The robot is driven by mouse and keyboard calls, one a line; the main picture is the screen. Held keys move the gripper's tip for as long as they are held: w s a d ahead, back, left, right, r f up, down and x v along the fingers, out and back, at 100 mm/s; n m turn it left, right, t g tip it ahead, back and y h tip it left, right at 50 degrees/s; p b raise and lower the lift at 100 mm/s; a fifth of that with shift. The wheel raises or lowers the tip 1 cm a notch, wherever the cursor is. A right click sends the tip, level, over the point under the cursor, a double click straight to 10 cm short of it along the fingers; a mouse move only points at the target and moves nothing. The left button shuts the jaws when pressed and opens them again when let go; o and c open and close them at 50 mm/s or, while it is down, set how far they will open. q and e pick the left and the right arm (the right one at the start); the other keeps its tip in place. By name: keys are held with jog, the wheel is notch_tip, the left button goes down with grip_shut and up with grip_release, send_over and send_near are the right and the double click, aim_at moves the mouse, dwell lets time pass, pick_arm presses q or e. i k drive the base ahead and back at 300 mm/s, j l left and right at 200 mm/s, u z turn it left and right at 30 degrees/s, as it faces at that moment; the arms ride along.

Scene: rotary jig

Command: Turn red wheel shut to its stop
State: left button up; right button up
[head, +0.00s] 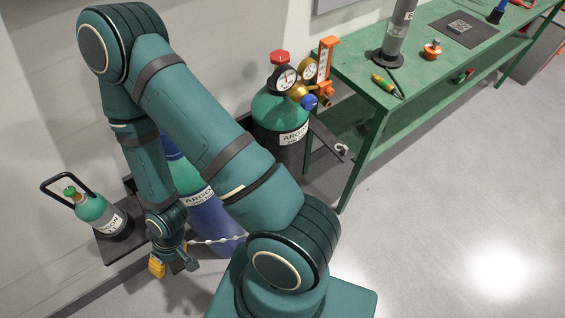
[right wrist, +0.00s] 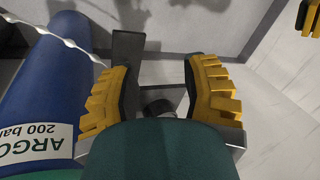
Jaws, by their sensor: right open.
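The red wheel (head: 279,57) sits on top of the argon cylinder (head: 268,108), which has a green shoulder, gauges and a dark lower body. It stands left of the green bench. My right gripper (head: 174,264) is low at the left, well away from the wheel, beside a blue cylinder. In the right wrist view my right gripper (right wrist: 157,66) has its yellow fingers spread, with nothing between their tips. The red wheel is not in that view. A yellow-and-black piece at its top right corner looks like a fingertip of my left gripper (right wrist: 311,17), mostly cut off.
The blue argon cylinder (right wrist: 45,85) stands close to my right gripper, with a white chain (right wrist: 70,42) across it. A small green-topped cylinder (head: 95,212) with a black handle is further left. The green bench (head: 350,65) holds tools. The floor at right is clear.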

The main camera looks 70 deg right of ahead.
aim_at(278, 58)
jog(key=z, duration=2.25)
